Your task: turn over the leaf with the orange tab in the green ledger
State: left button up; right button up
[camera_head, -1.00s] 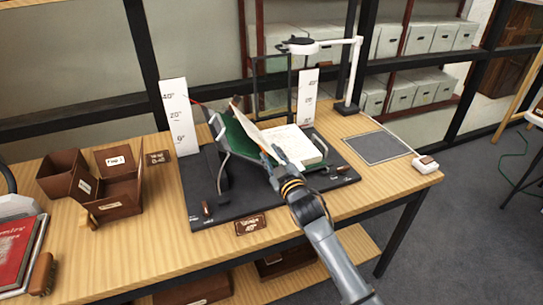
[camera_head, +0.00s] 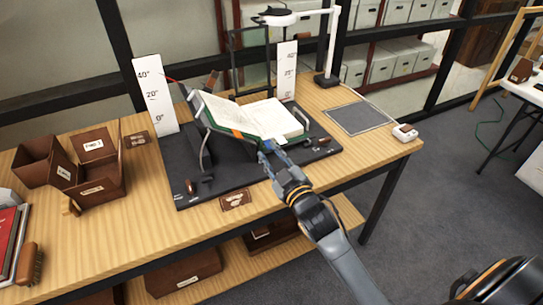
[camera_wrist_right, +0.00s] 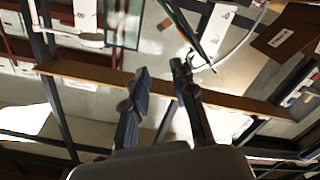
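The green ledger (camera_head: 278,123) lies open on a dark cradle (camera_head: 212,172) on the table. White pages show on both sides, and a leaf (camera_head: 225,109) lies over the sloping left cover. A small orange tab (camera_head: 237,133) shows at the front edge of the left side. My right gripper (camera_head: 266,156) is just in front of the ledger's near edge, low over the cradle. Its fingers stand apart with nothing between them in the right wrist view (camera_wrist_right: 160,70). My left gripper is not in view.
Upright white scales (camera_head: 155,95) and (camera_head: 287,72) flank the cradle at the back. A white lamp (camera_head: 328,50) stands behind, right. Brown boxes (camera_head: 97,185) and a red book (camera_head: 8,240) are left. A grey mat (camera_head: 358,117) lies right, beside a small white device (camera_head: 405,132).

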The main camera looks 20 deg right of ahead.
jog(key=shift+s, duration=0.2)
dwell(0.3)
jog(key=s+f+m+g, duration=0.3)
jog(key=s+f+g, duration=0.3)
jog(key=s+f, duration=0.45)
jog(key=s+a+f+m+g, duration=0.1)
jog(key=s+a+f+g, duration=0.2)
jog(key=s, duration=0.7)
jog(key=s+f+m+g, duration=0.1)
jog(key=s+f+g, duration=0.2)
jog(key=s+g, duration=0.5)
jog(key=s+f+t, duration=0.1)
jog(key=s+f, duration=0.2)
jog(key=f, duration=2.4)
jog(key=s+d+f+g, duration=0.1)
jog(key=s+d+f, duration=0.2)
jog(key=s+f, duration=1.2)
jog(key=shift+s+f+n+h, duration=0.2)
jog(key=shift+s+n+h, duration=0.15)
jog(key=shift+s, duration=0.55)
